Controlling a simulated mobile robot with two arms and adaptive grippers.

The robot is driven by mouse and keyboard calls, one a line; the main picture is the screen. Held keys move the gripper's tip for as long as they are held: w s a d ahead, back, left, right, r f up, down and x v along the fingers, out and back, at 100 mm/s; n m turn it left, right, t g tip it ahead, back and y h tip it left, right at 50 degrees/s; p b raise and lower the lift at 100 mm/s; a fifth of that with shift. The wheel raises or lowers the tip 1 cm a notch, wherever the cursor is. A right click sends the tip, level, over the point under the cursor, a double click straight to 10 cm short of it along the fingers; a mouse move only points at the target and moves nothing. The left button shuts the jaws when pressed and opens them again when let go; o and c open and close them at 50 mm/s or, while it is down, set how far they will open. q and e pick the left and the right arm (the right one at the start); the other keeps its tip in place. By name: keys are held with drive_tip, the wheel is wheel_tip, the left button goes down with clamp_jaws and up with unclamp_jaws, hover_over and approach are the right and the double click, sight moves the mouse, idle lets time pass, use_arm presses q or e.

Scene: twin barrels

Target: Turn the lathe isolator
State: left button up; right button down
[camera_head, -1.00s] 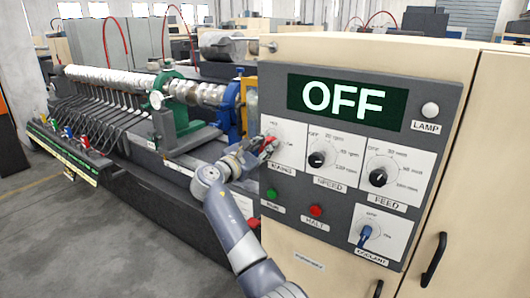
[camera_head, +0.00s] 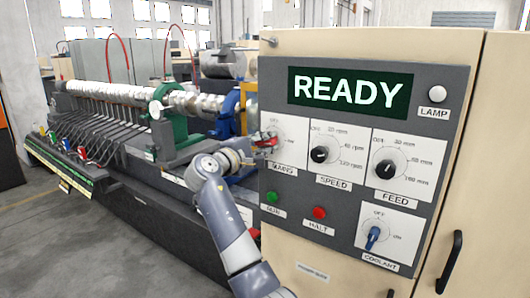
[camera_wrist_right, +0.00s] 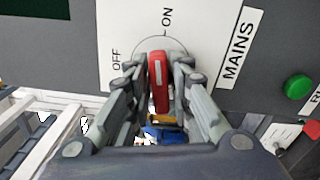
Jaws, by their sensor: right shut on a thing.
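The lathe isolator is a red handle (camera_head: 266,142) on the white MAINS plate (camera_head: 290,132) at the upper left of the grey control panel. My right gripper (camera_head: 254,151) reaches it from the left, and its fingers partly hide it. In the right wrist view, the right gripper (camera_wrist_right: 158,85) is shut on the red handle (camera_wrist_right: 158,82), one finger on each side. There the handle's white mark points up, close to the ON label (camera_wrist_right: 168,17); the OFF label (camera_wrist_right: 116,60) is to the left. The panel display (camera_head: 348,91) reads READY. My left gripper is not in view.
SPEED (camera_head: 320,154) and FEED (camera_head: 384,169) knobs, a blue coolant knob (camera_head: 374,236), and green (camera_head: 271,197) and red HALT (camera_head: 319,212) buttons share the panel. The lathe (camera_head: 130,170) stands behind my right arm. Open floor (camera_head: 80,260) lies at the lower left.

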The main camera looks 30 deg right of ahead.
drive_tip(key=shift+f+m+b, duration=0.15)
drive_tip(key=shift+m+b, duration=0.65)
drive_tip(key=shift+m, duration=0.3)
drive_tip(key=c, duration=1.6)
unclamp_jaws()
drive_tip(key=shift+a, duration=0.1)
drive_tip(key=v, duration=1.2)
